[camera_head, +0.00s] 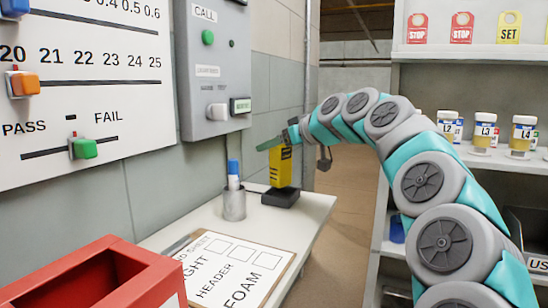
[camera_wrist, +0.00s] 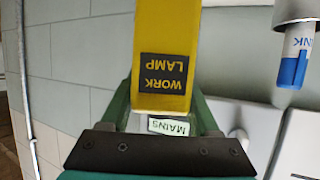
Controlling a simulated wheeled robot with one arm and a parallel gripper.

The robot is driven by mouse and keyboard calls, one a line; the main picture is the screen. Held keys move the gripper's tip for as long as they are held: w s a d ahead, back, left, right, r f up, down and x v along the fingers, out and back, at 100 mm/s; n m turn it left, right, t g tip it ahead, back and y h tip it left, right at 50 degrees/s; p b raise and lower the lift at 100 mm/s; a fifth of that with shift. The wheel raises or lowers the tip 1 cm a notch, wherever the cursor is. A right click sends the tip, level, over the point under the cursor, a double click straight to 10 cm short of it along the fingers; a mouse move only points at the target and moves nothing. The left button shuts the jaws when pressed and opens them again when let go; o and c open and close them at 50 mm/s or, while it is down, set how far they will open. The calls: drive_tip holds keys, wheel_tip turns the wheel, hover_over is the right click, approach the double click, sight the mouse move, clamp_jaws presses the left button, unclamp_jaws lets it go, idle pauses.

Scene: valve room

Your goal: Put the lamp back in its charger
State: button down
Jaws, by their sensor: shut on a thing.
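The yellow work lamp (camera_head: 281,167) stands upright above the black charger (camera_head: 280,198) on the white table. Its lower end meets the charger's top in the head view; I cannot tell whether it is seated or just above. My gripper (camera_head: 273,143) is shut on the upper part of the lamp, with a green finger showing at the left. In the wrist view the lamp (camera_wrist: 165,50) lies between the two green fingers, its WORK LAMP label upside down. The charger is not seen there.
A metal cup (camera_head: 234,203) with a blue-capped marker stands left of the charger. A clipboard sheet (camera_head: 235,270) and a red bin (camera_head: 95,275) lie nearer. A grey call panel (camera_head: 213,75) is on the wall behind. Shelves with jars (camera_head: 484,133) stand at the right.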

sight(274, 157)
drive_tip(key=shift+w+f, duration=0.15)
drive_tip(key=shift+f, duration=0.75)
drive_tip(key=shift+w+f, duration=0.15)
drive_tip(key=shift+f, duration=0.7)
drive_tip(key=shift+c, duration=0.6)
unclamp_jaws()
drive_tip(key=v, duration=1.2)
drive_tip(key=shift+b, duration=0.4)
drive_tip(key=shift+r, duration=0.1)
